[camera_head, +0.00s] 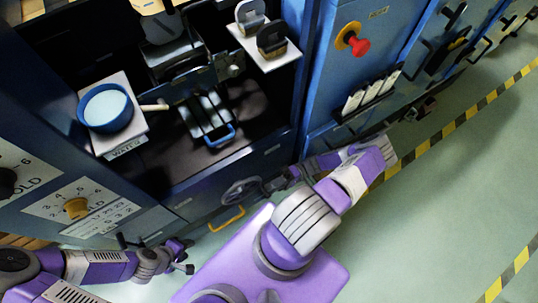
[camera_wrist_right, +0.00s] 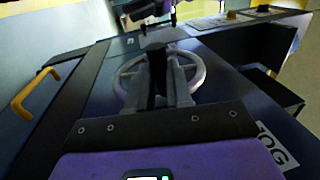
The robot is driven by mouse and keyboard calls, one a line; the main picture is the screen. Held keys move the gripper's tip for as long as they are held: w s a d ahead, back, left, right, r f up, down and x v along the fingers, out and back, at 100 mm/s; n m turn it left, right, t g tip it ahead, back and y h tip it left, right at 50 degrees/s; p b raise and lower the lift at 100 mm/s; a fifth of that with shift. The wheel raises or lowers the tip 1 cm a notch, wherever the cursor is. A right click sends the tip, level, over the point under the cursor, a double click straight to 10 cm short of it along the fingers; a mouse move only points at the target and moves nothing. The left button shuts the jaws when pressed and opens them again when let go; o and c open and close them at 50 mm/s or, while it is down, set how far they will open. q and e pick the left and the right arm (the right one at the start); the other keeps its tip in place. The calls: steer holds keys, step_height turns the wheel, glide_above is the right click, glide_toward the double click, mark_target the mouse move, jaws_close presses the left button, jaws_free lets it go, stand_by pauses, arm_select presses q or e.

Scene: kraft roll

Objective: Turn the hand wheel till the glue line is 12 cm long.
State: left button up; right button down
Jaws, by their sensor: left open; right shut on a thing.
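The hand wheel (camera_head: 241,190) is a grey ring on the lower front of the blue machine. My right gripper (camera_head: 272,184) is at its right side in the head view. In the right wrist view the wheel's rim (camera_wrist_right: 200,73) shows behind the gripper's fingers (camera_wrist_right: 159,78). The right gripper is shut on the hand wheel; a dark piece lies between its fingers, and the exact grip is hard to see. My left gripper (camera_head: 187,256) is open and empty, low at the left, apart from the machine front. I cannot make out a glue line.
A blue bowl (camera_head: 106,107) of pale liquid stands on a white plate at the left. A yellow handle (camera_head: 227,219) sticks out below the wheel. A red button (camera_head: 360,47) is on the right cabinet. Open floor (camera_head: 430,220) lies at the right.

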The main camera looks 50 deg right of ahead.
arm_select(q)
steer(key=shift+d, duration=0.3)
arm_select(e)
steer(key=shift+a+f+t+y, duration=0.25)
steer(key=shift+f+y, duration=0.45)
steer(key=shift+y, duration=0.2)
steer(key=shift+a+f+t+y, duration=0.2)
steer(key=shift+a+f+y, duration=0.05)
steer(key=shift+f+y, duration=0.6)
steer(key=shift+a+f+t+y, duration=0.25)
steer(key=shift+f+y, duration=0.35)
steer(key=shift+y, duration=0.35)
steer(key=c, duration=1)
jaws_free()
steer(key=shift+w, duration=0.1)
steer(key=shift+c, duration=0.2)
arm_select(q)
steer(key=shift+w+a+r+p, duration=0.1)
steer(key=shift+r+p, duration=2.35)
steer(key=shift+p, duration=0.1)
arm_select(e)
step_height(320, 180, up, 10)
